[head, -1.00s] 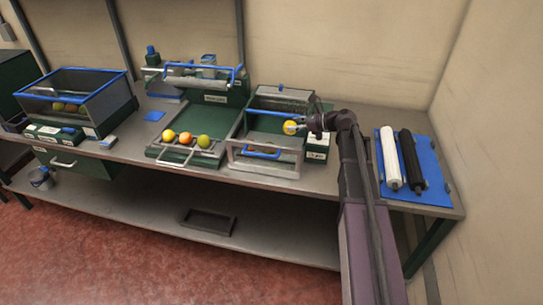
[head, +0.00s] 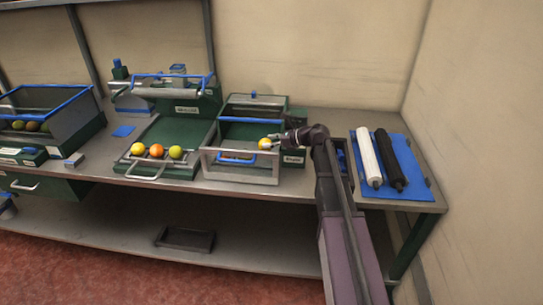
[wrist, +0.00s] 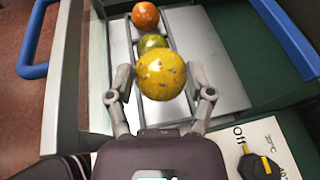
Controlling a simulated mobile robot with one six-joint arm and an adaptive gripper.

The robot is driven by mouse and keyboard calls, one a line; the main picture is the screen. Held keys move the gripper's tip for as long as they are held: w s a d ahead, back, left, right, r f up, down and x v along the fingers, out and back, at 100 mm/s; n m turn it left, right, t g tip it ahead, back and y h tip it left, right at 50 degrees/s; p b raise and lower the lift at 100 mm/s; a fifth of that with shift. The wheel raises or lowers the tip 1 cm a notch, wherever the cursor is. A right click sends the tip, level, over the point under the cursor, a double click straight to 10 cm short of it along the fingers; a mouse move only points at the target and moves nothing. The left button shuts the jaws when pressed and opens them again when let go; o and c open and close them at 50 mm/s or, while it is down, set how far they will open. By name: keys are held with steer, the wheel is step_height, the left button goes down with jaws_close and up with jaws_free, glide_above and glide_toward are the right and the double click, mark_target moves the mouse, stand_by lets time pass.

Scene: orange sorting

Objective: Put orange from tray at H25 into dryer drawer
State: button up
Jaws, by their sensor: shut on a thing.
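My gripper (wrist: 164,92) is shut on a yellow, speckled orange (wrist: 162,74), one finger on each side. In the head view, this orange (head: 265,143) is low over the right part of the open dryer drawer (head: 240,174), behind its front frame. In the wrist view, a greenish orange (wrist: 152,43) and a deeper orange one (wrist: 145,15) lie in the drawer beyond the held fruit. I cannot tell whether the held orange touches the drawer floor. The tray (head: 165,130) to the left has three oranges in a row along its front.
The dryer's dial panel (wrist: 262,150) is close to the right of my gripper. A blue handle (wrist: 36,65) is at the left. A blue mat (head: 366,187) with a white and a black roller lies right of my arm. A dark bin (head: 185,239) is on the lower shelf.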

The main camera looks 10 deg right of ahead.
steer(key=shift+f, duration=0.25)
steer(key=shift+f+b, duration=1.85)
steer(key=shift+b, duration=0.05)
steer(key=shift+f+b, duration=0.6)
steer(key=shift+b, duration=0.05)
steer(key=o, duration=1.1)
steer(key=shift+o, duration=0.2)
steer(key=shift+w+d+r, duration=0.1)
steer(key=shift+w+r, duration=0.05)
steer(key=shift+r, duration=0.1)
